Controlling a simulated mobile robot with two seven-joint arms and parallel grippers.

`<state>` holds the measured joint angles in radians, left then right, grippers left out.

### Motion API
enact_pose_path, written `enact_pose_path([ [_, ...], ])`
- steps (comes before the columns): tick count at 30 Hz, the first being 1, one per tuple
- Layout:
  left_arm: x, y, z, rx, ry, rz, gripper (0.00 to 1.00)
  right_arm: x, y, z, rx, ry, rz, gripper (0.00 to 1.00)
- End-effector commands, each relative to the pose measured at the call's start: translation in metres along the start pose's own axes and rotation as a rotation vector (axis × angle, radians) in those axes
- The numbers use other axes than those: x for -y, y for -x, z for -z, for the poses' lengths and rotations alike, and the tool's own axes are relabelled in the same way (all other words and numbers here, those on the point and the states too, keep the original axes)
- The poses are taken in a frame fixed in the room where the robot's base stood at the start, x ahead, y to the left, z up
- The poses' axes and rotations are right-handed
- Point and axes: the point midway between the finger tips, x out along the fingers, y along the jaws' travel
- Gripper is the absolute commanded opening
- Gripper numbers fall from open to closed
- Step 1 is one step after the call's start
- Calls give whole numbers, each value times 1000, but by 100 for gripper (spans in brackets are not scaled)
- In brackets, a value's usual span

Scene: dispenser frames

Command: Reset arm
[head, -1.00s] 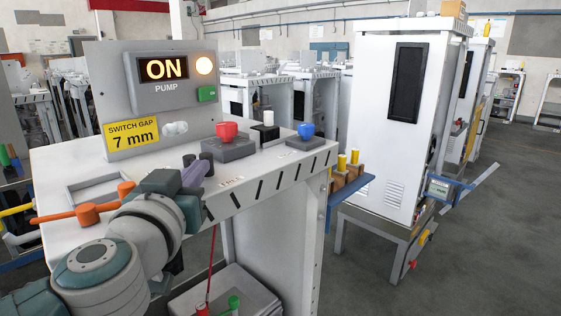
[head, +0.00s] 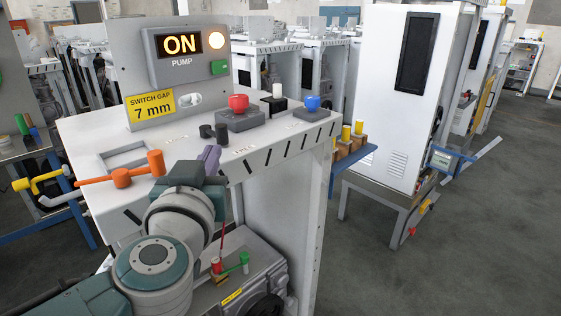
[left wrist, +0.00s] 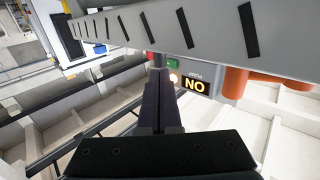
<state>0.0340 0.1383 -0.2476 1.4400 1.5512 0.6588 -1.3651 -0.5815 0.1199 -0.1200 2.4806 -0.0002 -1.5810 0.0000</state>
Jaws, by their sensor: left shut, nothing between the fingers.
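My left arm comes in from the lower left in the head view. My left gripper (head: 208,157) is at the front edge of the white bench (head: 255,139), its purple-grey fingers pointing at the bench. In the left wrist view the gripper (left wrist: 157,80) shows its two long dark fingers shut together with nothing between them. The bench's slotted front edge (left wrist: 190,32) crosses above them. My right gripper is in neither view.
The pump panel (head: 168,62) reads ON with a lit lamp. Red (head: 239,104) and blue (head: 312,103) knobs stand on the bench. An orange handle (head: 122,177) lies left of my gripper. A tall white cabinet (head: 392,90) stands right, with open floor in front.

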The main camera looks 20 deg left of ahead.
Motion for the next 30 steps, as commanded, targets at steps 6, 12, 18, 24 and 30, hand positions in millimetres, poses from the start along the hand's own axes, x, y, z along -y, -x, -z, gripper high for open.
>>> enact_pose_path([
  [6, 0, 55, -2, 5, 2, 0, 0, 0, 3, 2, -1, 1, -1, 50],
  [12, 0, 84, -2, 2, 0, 1, 0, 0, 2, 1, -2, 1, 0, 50],
  [18, 0, 91, 0, -1, 0, 1, 0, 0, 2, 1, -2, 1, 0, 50],
  [24, -33, 96, 20, -50, 37, -182, 0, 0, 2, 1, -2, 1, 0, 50],
  [30, -110, 142, 39, 2, 28, -668, 0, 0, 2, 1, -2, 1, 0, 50],
])
